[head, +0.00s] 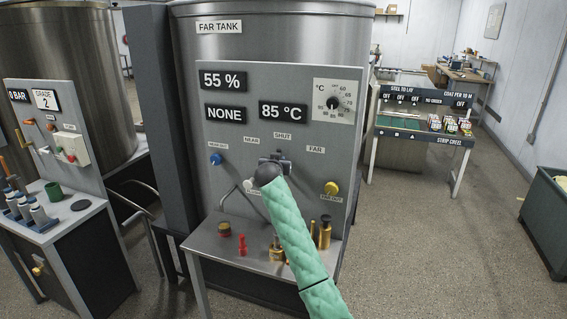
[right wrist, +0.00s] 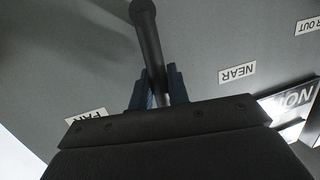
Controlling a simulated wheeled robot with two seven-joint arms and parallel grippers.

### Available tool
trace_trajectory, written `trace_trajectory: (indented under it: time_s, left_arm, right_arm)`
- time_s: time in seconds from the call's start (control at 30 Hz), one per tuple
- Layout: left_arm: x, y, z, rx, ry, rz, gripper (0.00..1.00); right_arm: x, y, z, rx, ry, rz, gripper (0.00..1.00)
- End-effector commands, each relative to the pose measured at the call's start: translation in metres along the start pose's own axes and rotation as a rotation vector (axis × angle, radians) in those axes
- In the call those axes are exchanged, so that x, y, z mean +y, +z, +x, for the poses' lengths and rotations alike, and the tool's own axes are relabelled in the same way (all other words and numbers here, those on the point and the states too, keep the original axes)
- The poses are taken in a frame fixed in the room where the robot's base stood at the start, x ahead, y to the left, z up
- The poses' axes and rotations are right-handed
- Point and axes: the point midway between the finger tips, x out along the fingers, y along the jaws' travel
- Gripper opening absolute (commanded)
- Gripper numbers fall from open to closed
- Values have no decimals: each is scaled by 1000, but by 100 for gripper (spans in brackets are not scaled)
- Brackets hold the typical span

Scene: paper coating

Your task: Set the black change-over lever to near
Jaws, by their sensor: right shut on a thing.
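The black change-over lever (right wrist: 149,45) shows in the right wrist view as a rod running from a round hub to between the blue fingers. My right gripper (right wrist: 158,88) is shut on the lever's rod. The rod points between the FAR label (right wrist: 85,117) and the NEAR label (right wrist: 237,73). In the head view my right gripper (head: 272,160) is at the far tank's panel, below the SHUT label (head: 283,135). The gripper and wrist hide most of the lever there. The NEAR label (head: 252,140) is upper left of the gripper, the FAR label (head: 315,149) to its right. My left gripper is out of view.
A blue knob (head: 215,159) is left of the gripper and a yellow knob (head: 331,188) is right of it. Below is a metal shelf (head: 215,245) with red and brass parts. A grey post (head: 165,110) stands left of the panel.

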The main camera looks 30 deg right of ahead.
Motion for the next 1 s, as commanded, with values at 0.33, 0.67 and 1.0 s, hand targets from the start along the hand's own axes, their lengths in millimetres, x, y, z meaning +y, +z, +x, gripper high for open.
trace_trajectory:
  time_s: [0.33,0.67,1.0]
  left_arm:
    - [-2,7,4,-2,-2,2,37]
    - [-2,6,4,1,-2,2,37]
    - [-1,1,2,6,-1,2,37]
  right_arm:
    - [-23,2,5,-64,61,-317,0]
    - [-39,10,10,-118,115,-589,0]
    - [-47,18,13,-153,147,-757,0]
